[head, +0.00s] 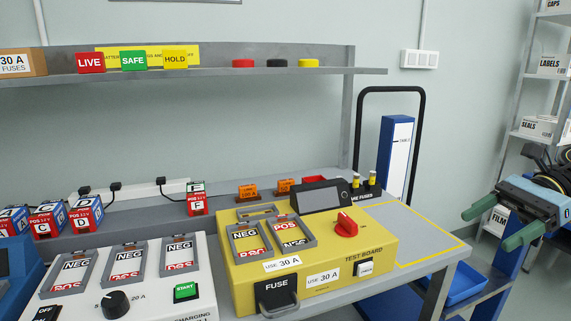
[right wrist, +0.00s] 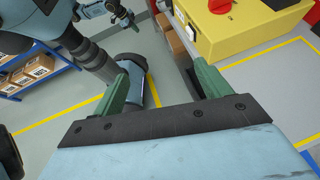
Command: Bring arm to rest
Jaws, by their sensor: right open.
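My right gripper (head: 486,229) is at the right of the head view, beyond the right end of the bench. Its two green fingers are apart with nothing between them. In the right wrist view the same open fingers (right wrist: 165,68) show over bare floor, with the yellow test board ahead and to the right. A light blue part with a green finger (right wrist: 122,18) at the top left of the right wrist view looks like my left gripper. It is too small and cut off to judge its jaws. The left gripper is not in the head view.
The yellow test board (head: 347,263) with a red knob (head: 346,224) and the white charging unit (head: 183,263) stand on the bench. A blue bin (head: 464,287) is below its right end. A storage rack (head: 519,107) stands behind my right gripper. A black-framed cart (head: 423,130) stands behind the bench.

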